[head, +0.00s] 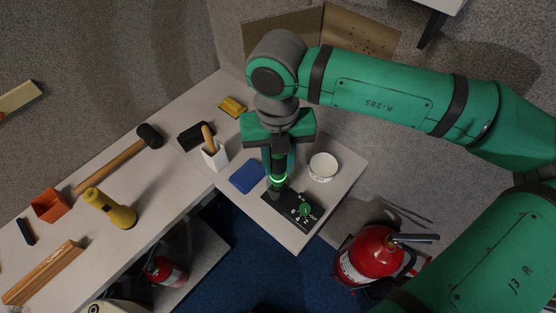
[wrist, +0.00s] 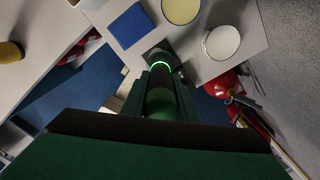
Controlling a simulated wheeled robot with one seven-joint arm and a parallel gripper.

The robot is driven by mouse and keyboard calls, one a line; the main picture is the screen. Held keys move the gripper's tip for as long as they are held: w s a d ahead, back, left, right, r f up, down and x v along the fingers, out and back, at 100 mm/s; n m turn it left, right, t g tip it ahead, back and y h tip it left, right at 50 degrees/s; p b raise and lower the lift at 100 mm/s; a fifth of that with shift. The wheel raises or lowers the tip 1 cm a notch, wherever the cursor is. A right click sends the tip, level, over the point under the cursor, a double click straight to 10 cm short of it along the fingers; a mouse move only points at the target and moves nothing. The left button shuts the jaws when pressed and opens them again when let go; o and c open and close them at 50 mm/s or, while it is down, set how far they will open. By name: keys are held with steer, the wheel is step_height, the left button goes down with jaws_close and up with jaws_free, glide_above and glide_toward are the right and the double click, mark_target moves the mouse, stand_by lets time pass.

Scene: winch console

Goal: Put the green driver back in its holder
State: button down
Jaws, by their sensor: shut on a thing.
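My gripper (head: 279,167) points down over the right-hand table and is shut on the green driver. The driver (wrist: 160,98) shows between the fingers in the wrist view as a dark green cylinder with a bright glowing green ring near its far end. The ring also shows in the head view, just below the fingers. A dark end piece (head: 275,193) lies below the ring, beside the upper left of a black numbered panel (head: 289,207). I cannot tell whether this piece is the driver's tip or a holder, or whether it touches the table.
A green knob (head: 306,208) sits on the panel. A blue pad (head: 247,177), white bowl (head: 323,166) and white cup (head: 215,157) with a wooden handle stand nearby. A yellow round thing (wrist: 181,10) is beyond the driver. A red extinguisher (head: 370,257) stands below the table's right edge.

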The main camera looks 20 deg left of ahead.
steer(key=shift+f, duration=1.1)
steer(key=shift+f, duration=0.45)
steer(key=c, duration=1.3)
jaws_free()
steer(key=shift+c, duration=0.2)
steer(key=shift+r, duration=0.1)
